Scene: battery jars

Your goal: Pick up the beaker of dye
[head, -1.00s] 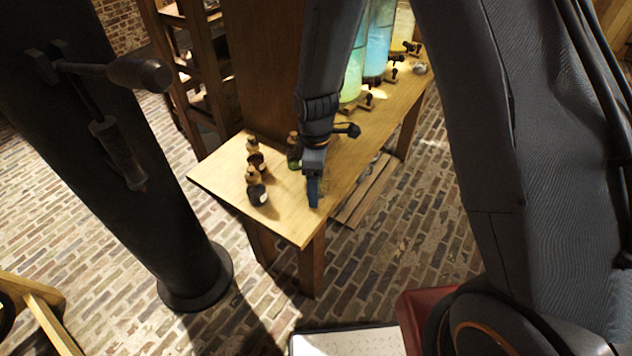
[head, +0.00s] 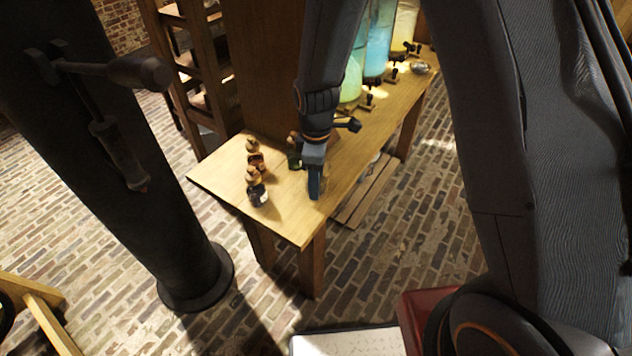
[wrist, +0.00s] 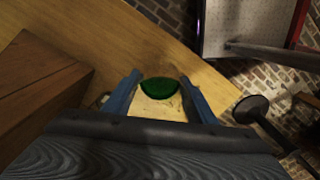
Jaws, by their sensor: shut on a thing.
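The beaker of dye (wrist: 160,88) shows in the wrist view as clear glass with dark green liquid. It sits between the two blue fingers of my gripper (wrist: 160,98), which is shut on it. In the head view my gripper (head: 314,188) is over the near right edge of the wooden table (head: 295,228); the beaker is hardly visible there, hidden by the fingers. I cannot tell whether its base touches the tabletop.
Large glass jars of coloured liquid (head: 379,45) stand at the table's far end. A black column (head: 165,200) rises at left.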

